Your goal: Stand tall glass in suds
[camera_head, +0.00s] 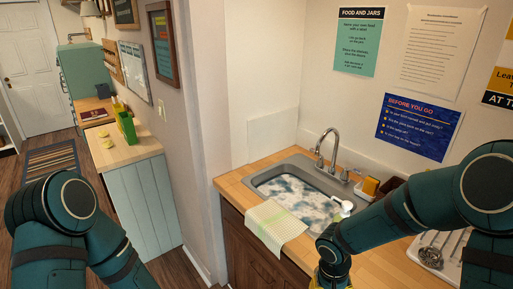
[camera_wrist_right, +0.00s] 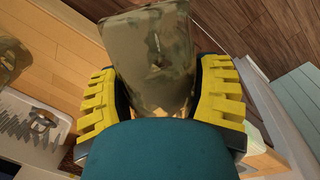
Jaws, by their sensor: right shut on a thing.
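The tall glass (camera_wrist_right: 152,50) is clear and brownish in the right wrist view, between the yellow fingers of my right gripper (camera_wrist_right: 162,95), which is shut on it. My teal gripper body hides its near part. In the head view my right gripper (camera_head: 318,283) is at the bottom edge, in front of the counter, mostly cut off, and the glass cannot be made out there. The suds (camera_head: 298,197) are white foam on water in the grey sink (camera_head: 262,180). The right gripper is apart from the sink, on its near side. My left gripper is out of view; only its arm shows.
A striped towel (camera_head: 275,225) hangs over the counter front. A faucet (camera_head: 325,150) stands behind the sink; a white item (camera_head: 345,208) is at its right rim. A glass-like object (camera_wrist_right: 10,62) shows at the wrist view's left.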

